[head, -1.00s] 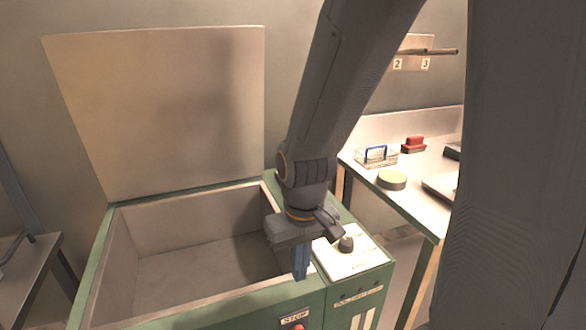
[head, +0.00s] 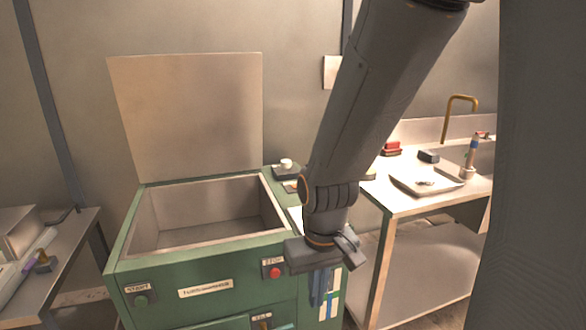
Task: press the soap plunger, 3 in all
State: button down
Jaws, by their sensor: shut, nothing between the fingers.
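My gripper (head: 318,290) points down in front of the right part of the green machine, with its fingers together and nothing held.
The green machine (head: 190,270) has its lid (head: 188,115) raised and its chamber open. The right bench holds a shallow tray (head: 400,184), a red block (head: 391,148) and a brass tap (head: 447,118). Another bench (head: 75,232) is at the left. My arm hides part of the middle.

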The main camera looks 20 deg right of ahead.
aim_at(284, 164)
jog(key=z, duration=2.1)
jog(key=i, duration=1.15)
jog(key=u, duration=2.05)
jog(key=i, duration=0.5)
